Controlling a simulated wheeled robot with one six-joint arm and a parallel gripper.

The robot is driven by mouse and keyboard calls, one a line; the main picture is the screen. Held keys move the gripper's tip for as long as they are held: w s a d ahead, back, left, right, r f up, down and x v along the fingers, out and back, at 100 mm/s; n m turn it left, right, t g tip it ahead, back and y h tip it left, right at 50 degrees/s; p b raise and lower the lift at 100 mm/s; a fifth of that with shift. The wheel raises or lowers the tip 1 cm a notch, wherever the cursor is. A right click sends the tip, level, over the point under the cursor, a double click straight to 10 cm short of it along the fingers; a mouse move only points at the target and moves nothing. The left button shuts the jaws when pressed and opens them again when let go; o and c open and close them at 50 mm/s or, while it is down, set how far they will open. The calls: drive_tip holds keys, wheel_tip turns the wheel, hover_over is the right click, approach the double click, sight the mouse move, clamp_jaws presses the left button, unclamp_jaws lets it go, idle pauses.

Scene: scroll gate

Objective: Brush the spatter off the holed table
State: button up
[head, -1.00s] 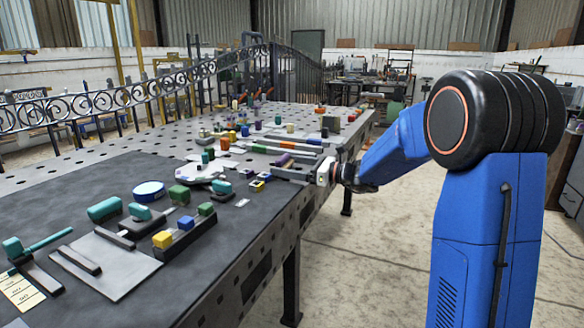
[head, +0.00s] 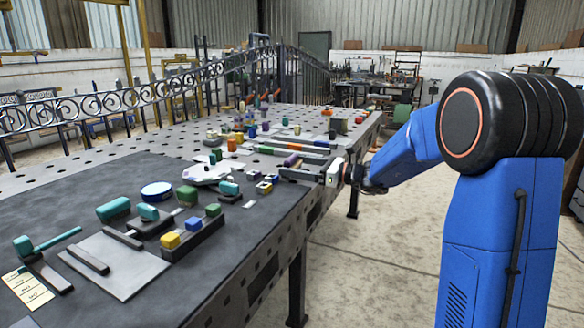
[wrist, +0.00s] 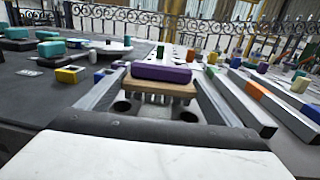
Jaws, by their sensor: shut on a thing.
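My gripper (head: 300,172) is shut on a brush above the right edge of the holed table (head: 75,167). In the wrist view, the brush (wrist: 160,77) has a purple top, a tan block and pale bristles pointing down between my two fingers (wrist: 160,95). Dark holes of the table show beside the bristles. Whether the bristles touch the surface I cannot tell. I cannot make out any spatter for certain at this size.
A dark mat (head: 40,220) covers the near table, with teal-handled tools, a grey plate (head: 130,272) and a block rack (head: 195,240). Long bars (head: 290,151) lie beyond my gripper, with several small coloured blocks. A scroll gate (head: 110,103) stands behind.

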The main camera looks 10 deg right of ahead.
drive_tip(key=shift+f+v, duration=0.2)
drive_tip(key=shift+v, duration=1.8)
drive_tip(key=shift+f+v, duration=0.2)
drive_tip(key=shift+v, duration=1.85)
drive_tip(key=shift+s+a, duration=0.1)
drive_tip(key=shift+s, duration=0.1)
drive_tip(key=shift+r, duration=0.1)
drive_tip(key=shift+r, duration=2.95)
wheel_tip(320, 180, up, 3)
drive_tip(key=shift+f, duration=0.15)
drive_tip(key=shift+f, duration=3.3)
